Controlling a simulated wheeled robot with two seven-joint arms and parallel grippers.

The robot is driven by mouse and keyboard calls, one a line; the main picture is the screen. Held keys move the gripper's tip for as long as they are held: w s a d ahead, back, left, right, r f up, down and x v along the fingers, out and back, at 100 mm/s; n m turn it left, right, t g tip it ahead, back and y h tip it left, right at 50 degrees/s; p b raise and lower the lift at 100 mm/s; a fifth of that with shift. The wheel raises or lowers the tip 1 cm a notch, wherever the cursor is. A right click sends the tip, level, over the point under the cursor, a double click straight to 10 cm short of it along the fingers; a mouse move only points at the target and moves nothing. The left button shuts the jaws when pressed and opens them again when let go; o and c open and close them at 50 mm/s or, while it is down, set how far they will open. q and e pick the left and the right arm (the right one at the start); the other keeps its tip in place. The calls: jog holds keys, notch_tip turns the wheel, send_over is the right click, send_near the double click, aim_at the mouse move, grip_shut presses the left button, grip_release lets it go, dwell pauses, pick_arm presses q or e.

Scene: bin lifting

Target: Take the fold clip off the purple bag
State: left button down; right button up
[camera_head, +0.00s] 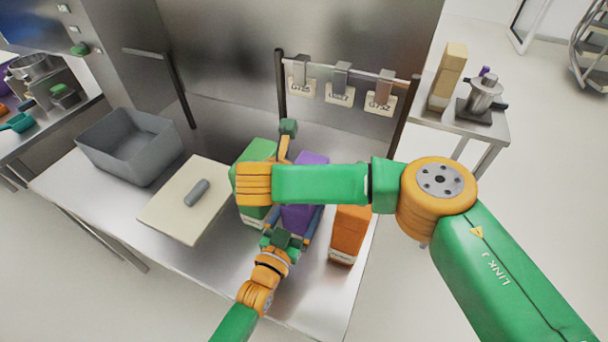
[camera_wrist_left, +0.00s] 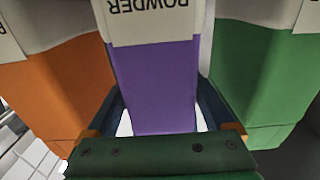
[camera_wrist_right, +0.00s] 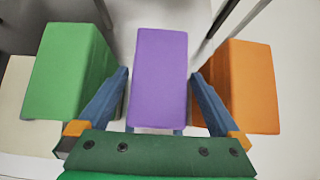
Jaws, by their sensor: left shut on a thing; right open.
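The purple bag (camera_head: 299,219) stands between the green bag (camera_head: 256,151) and the orange bag (camera_head: 350,226), partly hidden by my right arm. My left gripper (camera_head: 296,214) is shut on the purple bag from the front, a blue finger along each side. In the left wrist view the purple bag (camera_wrist_left: 155,85) shows a label with upside-down text. In the right wrist view my right gripper (camera_wrist_right: 160,75) is open, its fingers on both sides of the purple bag (camera_wrist_right: 160,60) with gaps. I cannot make out a fold clip on the bag.
A grey bin (camera_head: 130,145) stands at the left of the table. A cutting board (camera_head: 165,215) bears a small grey cylinder (camera_head: 197,192). Behind the bags a rail (camera_head: 345,68) carries several tagged grey clips. The front of the table is mostly bare.

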jog(key=shift+x, duration=0.9)
jog(key=c, duration=1.4)
jog(key=shift+o, duration=0.2)
jog(key=shift+r, duration=0.1)
jog(key=shift+r, duration=1)
